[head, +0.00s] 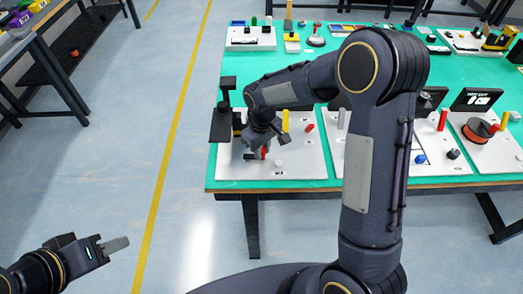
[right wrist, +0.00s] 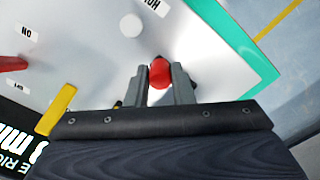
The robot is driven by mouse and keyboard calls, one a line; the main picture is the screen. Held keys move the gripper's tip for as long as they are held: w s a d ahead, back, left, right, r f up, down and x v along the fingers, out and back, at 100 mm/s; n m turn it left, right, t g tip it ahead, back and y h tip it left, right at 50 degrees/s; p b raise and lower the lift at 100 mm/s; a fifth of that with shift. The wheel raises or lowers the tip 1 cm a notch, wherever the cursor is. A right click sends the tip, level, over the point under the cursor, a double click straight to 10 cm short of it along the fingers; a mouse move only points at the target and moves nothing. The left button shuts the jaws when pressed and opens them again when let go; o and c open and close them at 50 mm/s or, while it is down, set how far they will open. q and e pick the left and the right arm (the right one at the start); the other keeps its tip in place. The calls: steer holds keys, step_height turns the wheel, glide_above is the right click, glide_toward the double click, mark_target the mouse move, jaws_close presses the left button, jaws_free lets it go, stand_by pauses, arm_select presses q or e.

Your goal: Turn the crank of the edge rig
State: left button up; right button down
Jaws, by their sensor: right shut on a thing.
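The edge rig is a white board (head: 300,160) at the front left corner of the green table, with black upright parts at its left. My right gripper (right wrist: 160,78) reaches down over this board and is shut on a red crank knob (right wrist: 160,72), which sits between its two fingers. The red knob also shows in the head view (head: 264,153), just below the gripper. The crank's arm and pivot are mostly hidden by the gripper.
The rig's board also carries a yellow post (right wrist: 57,110), a red lever (right wrist: 12,63) and a white round knob (right wrist: 131,25). More rigs stand to the right, one with an orange-brown disc (head: 480,130). The floor (head: 120,150) left of the table is clear.

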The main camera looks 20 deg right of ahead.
steer(key=shift+w+n, duration=0.15)
steer(key=shift+n, duration=0.15)
steer(key=c, duration=1.3)
jaws_free()
steer(key=shift+o, duration=0.2)
step_height(320, 180, up, 7)
steer(key=shift+r, duration=0.45)
